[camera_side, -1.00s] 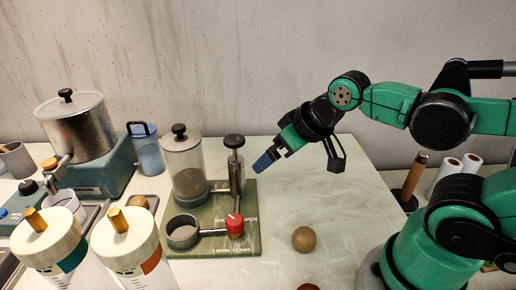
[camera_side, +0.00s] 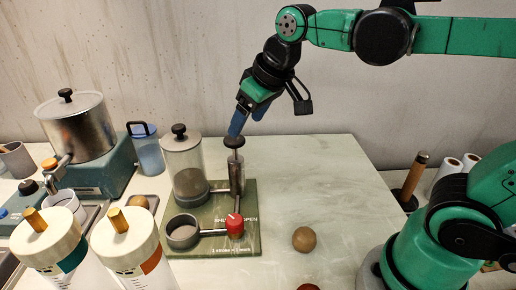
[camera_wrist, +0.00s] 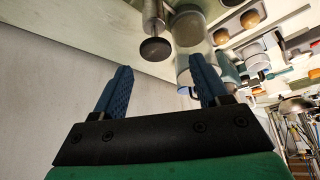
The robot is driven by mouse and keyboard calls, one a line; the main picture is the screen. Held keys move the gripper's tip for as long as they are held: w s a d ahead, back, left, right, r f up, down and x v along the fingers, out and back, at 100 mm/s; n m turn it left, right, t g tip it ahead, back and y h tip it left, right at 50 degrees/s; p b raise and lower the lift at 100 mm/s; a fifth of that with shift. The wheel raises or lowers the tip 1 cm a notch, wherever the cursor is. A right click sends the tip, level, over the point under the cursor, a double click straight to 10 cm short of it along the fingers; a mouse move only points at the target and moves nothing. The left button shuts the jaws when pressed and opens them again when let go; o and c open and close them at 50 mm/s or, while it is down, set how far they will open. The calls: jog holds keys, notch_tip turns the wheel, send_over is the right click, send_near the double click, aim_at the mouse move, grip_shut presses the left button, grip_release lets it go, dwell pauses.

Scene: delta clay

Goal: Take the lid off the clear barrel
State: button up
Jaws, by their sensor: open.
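The clear barrel (camera_side: 186,170) stands upright on a dark green base plate, with grey material in its lower part. Its lid with a black knob (camera_side: 179,131) sits on top. In the wrist view the barrel (camera_wrist: 189,30) shows beyond the right finger, which partly covers it. My gripper (camera_side: 243,127) is open and empty, blue fingers pointing down, right of the barrel and just above the black knob of the slim metal cylinder (camera_side: 236,170). In the wrist view the fingers (camera_wrist: 163,82) are spread, with that cylinder's black knob (camera_wrist: 155,49) ahead between them.
The base plate (camera_side: 250,243) also holds a small grey cup (camera_side: 182,232) and a red knob (camera_side: 235,226). A brown ball (camera_side: 304,239) lies to the right. A blue pitcher (camera_side: 147,150) and a metal pot (camera_side: 78,128) stand left. The board's right side is mostly clear.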

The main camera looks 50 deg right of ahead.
jog(key=n+g, duration=0.2)
send_near(178, 126)
notch_tip(178, 126, down, 3)
jog(key=s+d, duration=0.2)
jog(key=d, duration=0.1)
jog(key=shift+n+g, duration=0.5)
jog(key=shift+g, duration=0.4)
jog(key=w+a, duration=0.1)
jog(key=w, duration=0.1)
jog(key=w+a, duration=0.1)
jog(key=shift+w+a, duration=0.4)
jog(key=shift+w+a+f, duration=0.1)
jog(key=shift+w+f, duration=0.05)
jog(key=shift+f, duration=0.4)
jog(key=shift+w+a+f, duration=0.1)
jog(key=shift+w+f, duration=0.05)
jog(key=shift+f, duration=1)
jog(key=shift+w+a+f, duration=0.1)
jog(key=shift+w+f, duration=0.05)
jog(key=shift+f, duration=1)
grip_shut()
